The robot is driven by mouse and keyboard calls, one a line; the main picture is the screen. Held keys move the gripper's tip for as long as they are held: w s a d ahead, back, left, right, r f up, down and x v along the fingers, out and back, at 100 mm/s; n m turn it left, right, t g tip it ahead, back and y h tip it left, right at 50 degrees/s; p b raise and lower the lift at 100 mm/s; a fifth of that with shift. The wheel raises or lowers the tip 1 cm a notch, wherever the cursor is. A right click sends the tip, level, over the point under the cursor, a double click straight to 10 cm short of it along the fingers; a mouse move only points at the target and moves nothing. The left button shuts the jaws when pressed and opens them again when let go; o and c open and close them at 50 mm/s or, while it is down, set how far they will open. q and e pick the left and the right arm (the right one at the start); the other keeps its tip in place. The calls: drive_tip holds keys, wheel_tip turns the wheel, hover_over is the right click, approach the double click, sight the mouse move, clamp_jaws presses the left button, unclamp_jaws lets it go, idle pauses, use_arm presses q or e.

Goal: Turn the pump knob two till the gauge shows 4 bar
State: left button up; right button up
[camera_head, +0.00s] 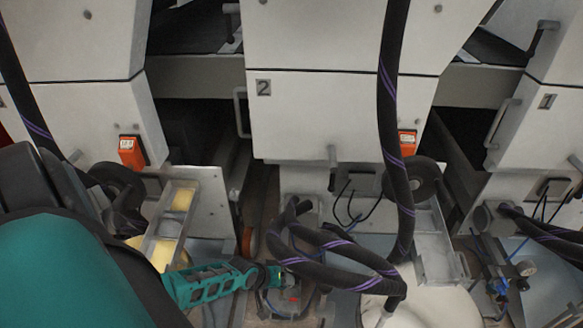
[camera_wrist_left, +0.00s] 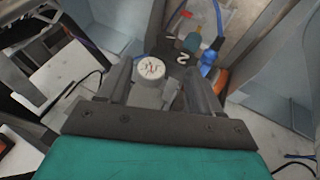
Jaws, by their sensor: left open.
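My left gripper (camera_head: 274,277) reaches in from the left, low in the head view, beside the pump area under the panel marked 2. In the left wrist view its two dark fingers (camera_wrist_left: 157,72) are spread apart. The round white gauge (camera_wrist_left: 150,68) shows between them; its reading is too small to tell. A grey part (camera_wrist_left: 172,94) also lies between the fingers, possibly the knob; I cannot tell whether they touch it. A blue fitting (camera_wrist_left: 207,60) and a dark plate marked 2 (camera_wrist_left: 182,58) are just beyond. My right gripper is not in view.
Thick black hoses with purple stripes (camera_head: 330,272) loop just right of the gripper. Large white panels (camera_head: 340,110) stand behind. A white drum (camera_head: 440,305) is at lower right. Another gauge (camera_head: 527,268) sits at far right.

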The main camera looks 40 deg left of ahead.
use_arm(q)
drive_tip(key=shift+n, duration=0.3)
drive_tip(key=b+x, duration=0.3)
drive_tip(key=x, duration=0.1)
drive_tip(key=a+b+x, duration=0.1)
drive_tip(key=b+x, duration=0.6)
drive_tip(key=x, duration=0.1)
drive_tip(key=shift+a+f, duration=0.2)
drive_tip(key=shift+f, duration=0.2)
drive_tip(key=shift+w+f+b, duration=0.2)
drive_tip(key=shift+f+b, duration=0.05)
drive_tip(key=shift+b, duration=0.25)
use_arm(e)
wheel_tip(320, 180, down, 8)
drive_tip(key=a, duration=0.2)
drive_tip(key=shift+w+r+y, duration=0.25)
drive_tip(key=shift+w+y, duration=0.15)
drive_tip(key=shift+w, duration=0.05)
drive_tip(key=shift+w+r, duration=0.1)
